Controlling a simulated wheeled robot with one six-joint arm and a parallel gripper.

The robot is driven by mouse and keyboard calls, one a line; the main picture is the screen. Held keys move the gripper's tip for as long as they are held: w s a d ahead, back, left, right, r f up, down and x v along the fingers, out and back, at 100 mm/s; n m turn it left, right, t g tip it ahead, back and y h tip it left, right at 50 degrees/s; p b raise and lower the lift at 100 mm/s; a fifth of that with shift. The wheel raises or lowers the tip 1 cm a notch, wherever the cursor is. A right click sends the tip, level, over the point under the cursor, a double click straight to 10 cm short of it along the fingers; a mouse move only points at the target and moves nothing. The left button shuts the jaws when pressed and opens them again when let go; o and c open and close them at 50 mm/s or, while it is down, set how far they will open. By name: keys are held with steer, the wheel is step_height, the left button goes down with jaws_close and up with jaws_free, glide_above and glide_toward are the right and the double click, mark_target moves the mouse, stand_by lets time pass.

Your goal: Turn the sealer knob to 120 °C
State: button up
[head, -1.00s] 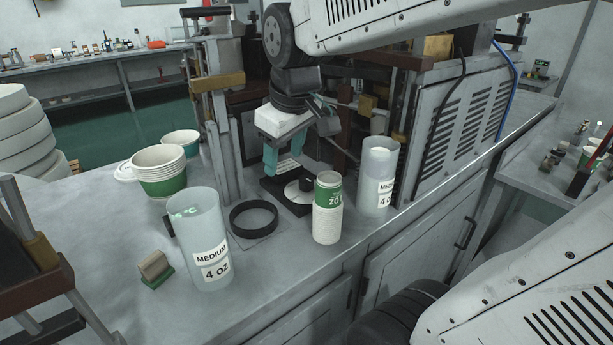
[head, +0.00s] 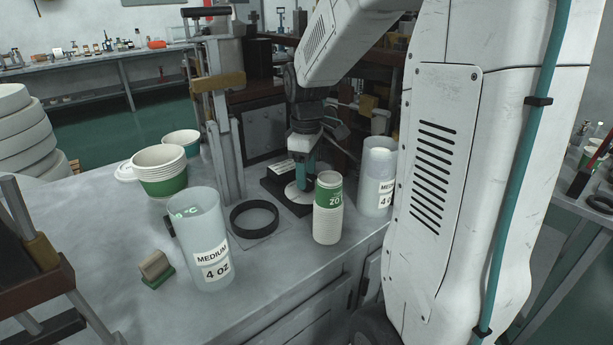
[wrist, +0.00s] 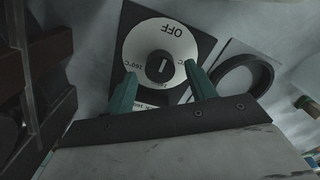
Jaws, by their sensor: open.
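The sealer knob is a small black knob (wrist: 158,72) at the centre of a round white dial (wrist: 143,42) on a black square plate (wrist: 205,45). In the wrist view the dial reads OFF, upside down, at the top; smaller temperature marks at left, right and bottom are partly hidden or hard to read. A short white line on the knob stands nearly upright in the picture; which end points cannot be told. My gripper (wrist: 161,71) is open, its teal fingers over the dial on either side of the knob, with gaps. The head view shows the gripper (head: 304,176) low over the dial (head: 293,194).
A black ring (head: 254,231) lies left of the plate. A stack of paper cups (head: 327,225) stands close in front. Clear tubes stand at left (head: 200,225) and right (head: 377,172). Metal posts (head: 222,130) rise behind.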

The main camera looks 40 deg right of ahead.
steer(key=shift+f, duration=0.9)
steer(key=c, duration=1)
steer(key=shift+m, duration=0.3)
